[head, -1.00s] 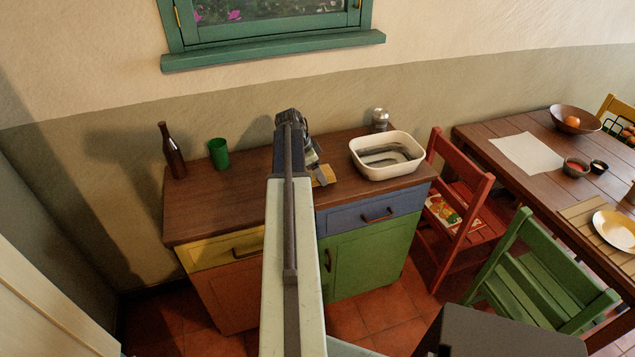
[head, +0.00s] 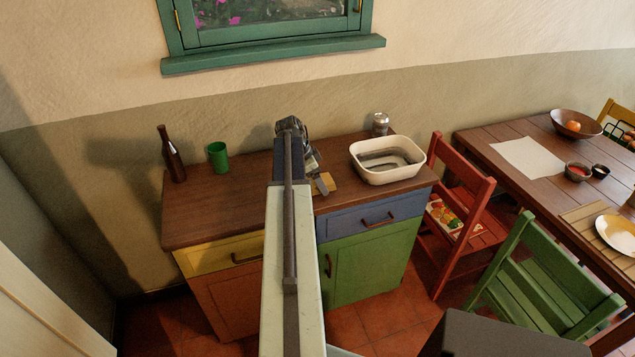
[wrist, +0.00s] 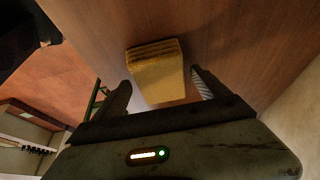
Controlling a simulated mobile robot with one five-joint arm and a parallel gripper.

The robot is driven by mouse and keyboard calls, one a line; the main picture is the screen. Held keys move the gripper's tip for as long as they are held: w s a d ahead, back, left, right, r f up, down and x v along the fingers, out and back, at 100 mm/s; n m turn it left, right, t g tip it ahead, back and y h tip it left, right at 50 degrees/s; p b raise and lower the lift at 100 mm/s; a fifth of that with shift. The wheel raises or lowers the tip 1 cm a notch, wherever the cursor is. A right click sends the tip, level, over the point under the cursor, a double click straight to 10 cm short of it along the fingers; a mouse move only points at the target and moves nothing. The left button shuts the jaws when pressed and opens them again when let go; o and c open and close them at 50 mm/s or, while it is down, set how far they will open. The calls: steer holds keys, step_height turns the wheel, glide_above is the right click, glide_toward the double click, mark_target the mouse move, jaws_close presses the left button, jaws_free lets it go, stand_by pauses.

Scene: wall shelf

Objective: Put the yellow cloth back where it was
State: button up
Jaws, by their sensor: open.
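The yellow cloth (wrist: 158,75) lies folded on the brown wooden cabinet top, and in the wrist view it sits between and just beyond my two fingers. In the head view the cloth (head: 328,181) shows in part beside my gripper (head: 317,178), left of the white basin. My gripper (wrist: 160,92) is open, with one finger on each side of the cloth and visible space around it. I cannot tell from the view how far above the wood the fingertips are. My arm hides part of the cabinet top in the head view.
A white basin (head: 357,172) stands right of the cloth, with a metal jar (head: 380,124) behind it. A green cup (head: 218,157) and a dark bottle (head: 172,155) stand at the left. The cabinet top (head: 225,205) is clear in front of them. A red chair (head: 462,185) stands to the right.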

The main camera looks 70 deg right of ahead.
steer(key=p+v, duration=1)
steer(key=v, duration=0.1)
steer(key=shift+r, duration=0.4)
steer(key=shift+a, duration=0.15)
steer(key=shift+w, duration=0.1)
